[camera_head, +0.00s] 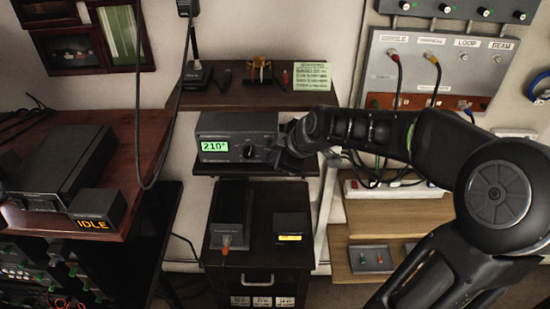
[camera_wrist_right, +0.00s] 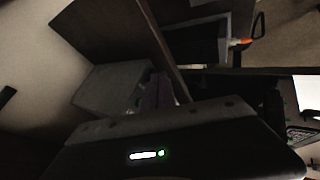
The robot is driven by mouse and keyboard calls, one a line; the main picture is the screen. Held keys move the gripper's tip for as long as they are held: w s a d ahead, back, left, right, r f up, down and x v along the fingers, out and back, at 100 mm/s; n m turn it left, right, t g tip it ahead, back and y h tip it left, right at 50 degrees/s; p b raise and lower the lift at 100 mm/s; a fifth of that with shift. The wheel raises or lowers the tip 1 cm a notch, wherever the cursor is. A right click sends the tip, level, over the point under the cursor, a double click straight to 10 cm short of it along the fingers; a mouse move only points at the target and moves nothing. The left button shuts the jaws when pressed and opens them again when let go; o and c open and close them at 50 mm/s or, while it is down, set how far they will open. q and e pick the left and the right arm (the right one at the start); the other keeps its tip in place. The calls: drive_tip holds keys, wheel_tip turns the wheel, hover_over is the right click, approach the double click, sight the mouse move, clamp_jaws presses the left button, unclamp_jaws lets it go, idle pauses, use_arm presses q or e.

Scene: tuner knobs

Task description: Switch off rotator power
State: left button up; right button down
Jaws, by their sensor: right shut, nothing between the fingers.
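The rotator box (camera_head: 225,127) is a dark grey unit on the middle shelf in the head view. Its green display (camera_head: 215,146) reads 210°, and a dark round knob (camera_head: 248,151) sits right of it. My right gripper (camera_head: 283,153) is shut and empty at the right end of the box's front. It covers that part of the panel, so any switch there is hidden. I cannot tell whether it touches the panel. In the wrist view the box (camera_wrist_right: 105,88) shows as a grey block close to the gripper. My left gripper is out of view.
Above is a shelf (camera_head: 210,98) with a handheld microphone and a green note (camera_head: 312,76). Below, a dark cabinet (camera_head: 262,260) carries an orange-tipped device (camera_head: 230,205) and a small yellow-lit box (camera_head: 291,228). A cable (camera_head: 150,165) hangs left; a patch panel (camera_head: 430,65) is right.

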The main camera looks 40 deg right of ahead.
drive_tip(key=shift+w+d+r+b, duration=0.1)
drive_tip(key=shift+w+d+b, duration=0.05)
drive_tip(key=shift+b, duration=0.15)
